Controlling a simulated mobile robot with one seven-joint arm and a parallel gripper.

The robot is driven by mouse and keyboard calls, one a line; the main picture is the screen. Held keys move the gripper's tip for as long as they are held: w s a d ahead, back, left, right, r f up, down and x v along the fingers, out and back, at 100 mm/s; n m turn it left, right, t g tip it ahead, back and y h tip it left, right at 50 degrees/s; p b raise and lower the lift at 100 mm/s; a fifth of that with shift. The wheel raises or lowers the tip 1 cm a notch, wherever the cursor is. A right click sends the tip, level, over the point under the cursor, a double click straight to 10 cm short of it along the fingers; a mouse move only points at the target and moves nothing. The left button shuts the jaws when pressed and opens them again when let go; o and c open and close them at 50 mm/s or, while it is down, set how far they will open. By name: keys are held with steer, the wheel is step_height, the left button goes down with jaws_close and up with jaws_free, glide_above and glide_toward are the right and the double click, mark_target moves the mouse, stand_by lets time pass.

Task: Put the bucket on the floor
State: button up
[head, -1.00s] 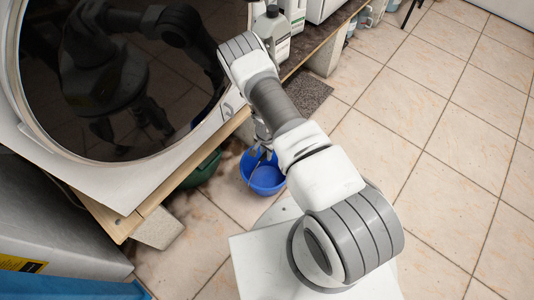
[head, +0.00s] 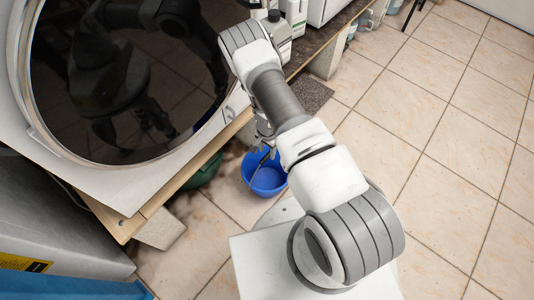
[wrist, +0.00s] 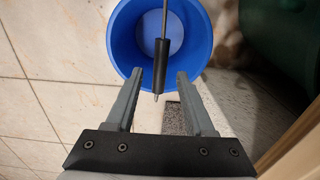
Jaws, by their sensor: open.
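A blue bucket (head: 270,184) appears to stand on the tiled floor just beyond my base in the head view. It also shows at the top of the wrist view (wrist: 192,75), with its open top facing the camera. A thin rod with a black grip (wrist: 161,66), which looks like the bucket's handle, runs across its mouth. My gripper (wrist: 160,73) is open, with one finger on each side of the black grip. I cannot tell whether the fingers touch it. In the head view my gripper (head: 265,153) is small and dark over the bucket's rim.
A low wooden-edged bench (head: 152,203) with a large dark round disc (head: 120,90) stands at left. A green container (head: 207,172) sits under its edge. A dark mat (head: 312,97) lies behind the bucket. Open tiled floor (head: 445,150) is at right.

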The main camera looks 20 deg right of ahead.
step_height(320, 180, up, 8)
steer(key=p, duration=0.2)
steer(key=shift+f, duration=0.1)
stand_by(0.5)
